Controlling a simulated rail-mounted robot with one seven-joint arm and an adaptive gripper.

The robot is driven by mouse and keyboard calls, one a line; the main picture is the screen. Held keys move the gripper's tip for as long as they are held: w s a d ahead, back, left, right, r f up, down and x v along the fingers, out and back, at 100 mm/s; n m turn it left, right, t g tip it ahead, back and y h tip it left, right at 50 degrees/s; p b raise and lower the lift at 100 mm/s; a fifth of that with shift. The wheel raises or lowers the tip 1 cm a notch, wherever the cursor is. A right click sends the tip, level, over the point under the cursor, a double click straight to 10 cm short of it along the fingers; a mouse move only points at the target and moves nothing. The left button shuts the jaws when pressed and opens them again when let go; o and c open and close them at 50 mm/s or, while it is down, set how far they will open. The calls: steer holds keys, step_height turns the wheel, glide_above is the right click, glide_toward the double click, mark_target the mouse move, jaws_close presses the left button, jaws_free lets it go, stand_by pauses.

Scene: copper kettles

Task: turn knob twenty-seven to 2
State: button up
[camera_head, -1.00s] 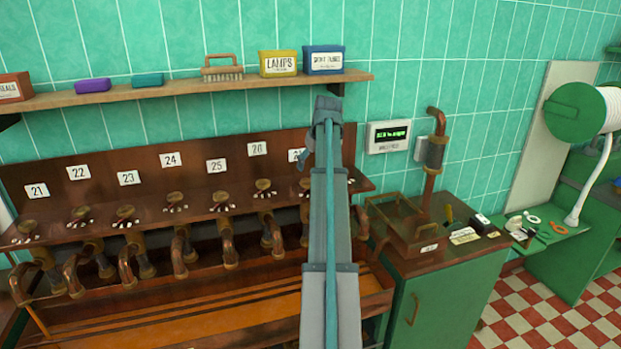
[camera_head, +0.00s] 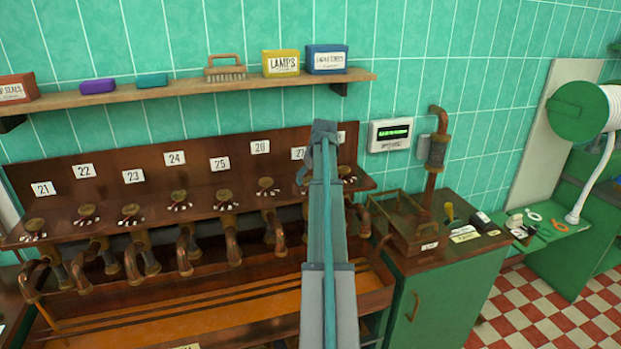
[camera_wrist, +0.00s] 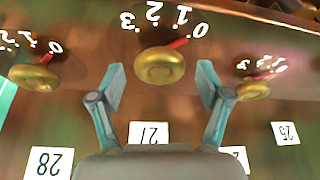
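Knob twenty-seven is a brass knob (camera_wrist: 160,66) in the middle of the wrist view, which looks upside down. Its red pointer (camera_wrist: 180,43) points at the 0 mark (camera_wrist: 200,30); the marks 1, 2 (camera_wrist: 153,10) and 3 lie beyond. A white label 27 (camera_wrist: 148,132) is on the panel near it. My gripper (camera_wrist: 160,76) is open, one finger on each side of the knob, with visible gaps and no contact that I can see. In the head view, my arm hides this knob and crosses near its label 27 (camera_head: 298,153).
Neighbouring knobs flank it in the wrist view: one by label 28 (camera_wrist: 34,76) and another (camera_wrist: 253,88) on the right, close to the fingers. A shelf (camera_head: 200,87) with boxes runs above the panel. A green cabinet (camera_head: 450,290) stands to the right.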

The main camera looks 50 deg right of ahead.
steer(key=c, duration=0.9)
steer(key=shift+c, duration=0.2)
steer(key=shift+n, duration=0.3)
steer(key=n+b, duration=0.1)
steer(key=n+y+b, duration=0.1)
steer(key=n, duration=0.1)
steer(key=n+y+b, duration=0.1)
steer(key=n, duration=0.1)
steer(key=shift+d+f, duration=0.1)
steer(key=shift+d, duration=0.2)
steer(key=n+y+b, duration=0.2)
steer(key=n, duration=0.4)
steer(key=shift+y, duration=0.3)
steer(key=o, duration=1.2)
steer(key=shift+g, duration=0.3)
steer(key=shift+c, duration=0.2)
steer(key=shift+r, duration=0.2)
